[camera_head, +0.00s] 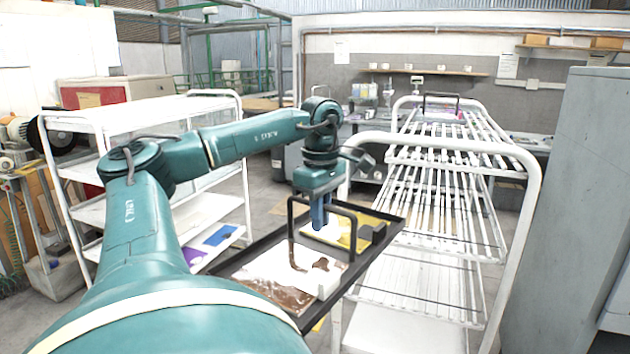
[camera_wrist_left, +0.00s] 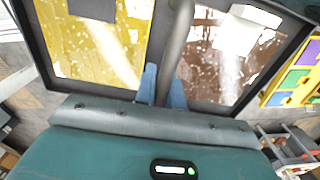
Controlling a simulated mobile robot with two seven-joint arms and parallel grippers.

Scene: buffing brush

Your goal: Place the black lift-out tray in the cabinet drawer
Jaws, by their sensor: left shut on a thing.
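The black lift-out tray (camera_head: 372,255) hangs in the air in front of the white rack, at the middle of the head view. It has a tall black handle (camera_head: 352,240). My left gripper (camera_head: 320,212) is shut on the handle, above the tray's middle. The wrist view shows its blue fingers (camera_wrist_left: 162,88) around the handle bar (camera_wrist_left: 175,40), with the tray (camera_wrist_left: 38,50) below. No open cabinet drawer can be made out. My right gripper is out of view.
A white slatted rack (camera_head: 440,190) stands just right of the tray, its near frame close to the tray's edge. A white shelf cart (camera_head: 160,112) is at left, with purple and blue items low down. A tall grey cabinet (camera_head: 565,200) is at far right.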

